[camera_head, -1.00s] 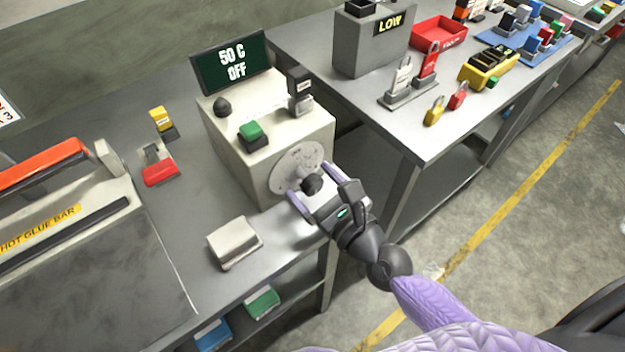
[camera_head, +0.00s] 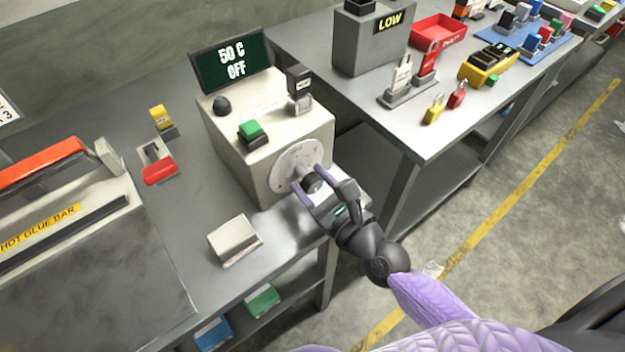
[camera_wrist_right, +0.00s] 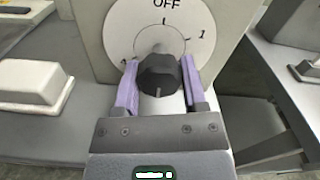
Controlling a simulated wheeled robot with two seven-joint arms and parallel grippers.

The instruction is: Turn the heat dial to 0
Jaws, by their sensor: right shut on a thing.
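The heat dial is a dark knob (camera_head: 313,182) in front of a pale round scale plate (camera_head: 293,170) on the front of a cream control box (camera_head: 235,170). My right gripper (camera_head: 308,187) has its purple fingers on both sides of the knob and is shut on it. In the right wrist view the knob (camera_wrist_right: 159,76) sits between the fingers, with "OFF" at the top of the plate and a "1" to the right. Other marks are partly hidden. The screen (camera_head: 231,62) on the box reads "50 C OFF". My left gripper is not in view.
The box top carries a green button (camera_head: 250,130), a black knob (camera_head: 222,106) and a switch block (camera_head: 300,92). A white block (camera_head: 234,240) lies left of my gripper. A hot glue bar machine (camera_head: 80,230) stands at left. A second table (camera_head: 420,140) stands at right.

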